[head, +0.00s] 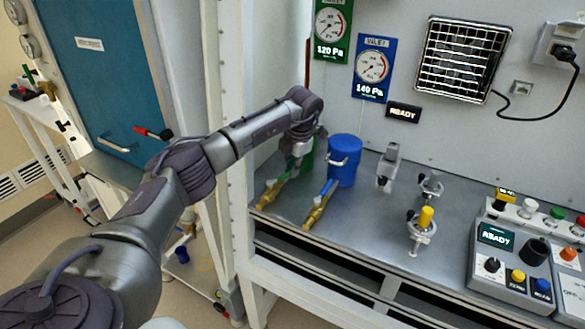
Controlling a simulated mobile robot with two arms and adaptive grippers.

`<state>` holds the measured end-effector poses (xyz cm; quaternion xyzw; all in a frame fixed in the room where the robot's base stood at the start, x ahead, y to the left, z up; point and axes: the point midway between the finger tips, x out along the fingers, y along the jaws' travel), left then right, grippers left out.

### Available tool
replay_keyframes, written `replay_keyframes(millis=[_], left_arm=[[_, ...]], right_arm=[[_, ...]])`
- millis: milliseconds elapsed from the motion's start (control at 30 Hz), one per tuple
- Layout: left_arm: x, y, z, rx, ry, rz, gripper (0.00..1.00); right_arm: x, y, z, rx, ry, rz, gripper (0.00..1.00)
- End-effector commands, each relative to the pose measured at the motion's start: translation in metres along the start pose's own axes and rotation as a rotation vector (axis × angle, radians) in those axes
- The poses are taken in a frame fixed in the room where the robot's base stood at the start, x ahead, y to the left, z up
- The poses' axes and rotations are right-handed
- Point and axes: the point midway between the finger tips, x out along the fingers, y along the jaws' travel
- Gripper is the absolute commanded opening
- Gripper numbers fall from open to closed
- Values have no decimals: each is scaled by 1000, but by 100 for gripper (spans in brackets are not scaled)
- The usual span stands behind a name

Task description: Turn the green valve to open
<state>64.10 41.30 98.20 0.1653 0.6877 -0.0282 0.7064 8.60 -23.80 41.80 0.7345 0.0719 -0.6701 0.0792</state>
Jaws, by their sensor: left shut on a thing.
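The green valve (270,191) has a brass body and lies at the left end of the grey bench. Its green lever reaches up and right to my left gripper (294,173). That gripper points down from above and is shut at the lever, partly hiding it. A second brass valve with a blue lever (318,206) lies just to the right, apart from the gripper. A green gauge panel (331,30) on the back wall reads 120 Pa. A blue gauge panel (373,68) reads 140 Pa. My right gripper is not in view.
A blue canister (344,160) stands close to the right of my left gripper, with a mostly hidden green one behind the gripper. A white frame post (235,180) rises at the left. Clamps and a yellow-topped fixture (424,222) stand right of clear bench; control boxes (510,262) lie beyond.

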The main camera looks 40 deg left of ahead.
Motion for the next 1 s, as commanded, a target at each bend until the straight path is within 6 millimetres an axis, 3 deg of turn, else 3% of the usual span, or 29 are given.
replay_keyframes(millis=[167, 200, 367, 733, 1000], left_arm=[[-1, 1, 0, 1, -2, 1, 0], [-1, 1, 0, 1, -2, 1, 17], [-1, 0, 0, 1, -2, 1, 40], [-7, 0, 1, 2, -4, 1, 40], [-57, 1, 1, 2, -6, 2, 40]], right_arm=[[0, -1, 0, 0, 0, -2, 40], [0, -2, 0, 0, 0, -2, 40], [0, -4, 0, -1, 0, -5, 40], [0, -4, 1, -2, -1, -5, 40], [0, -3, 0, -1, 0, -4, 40]])
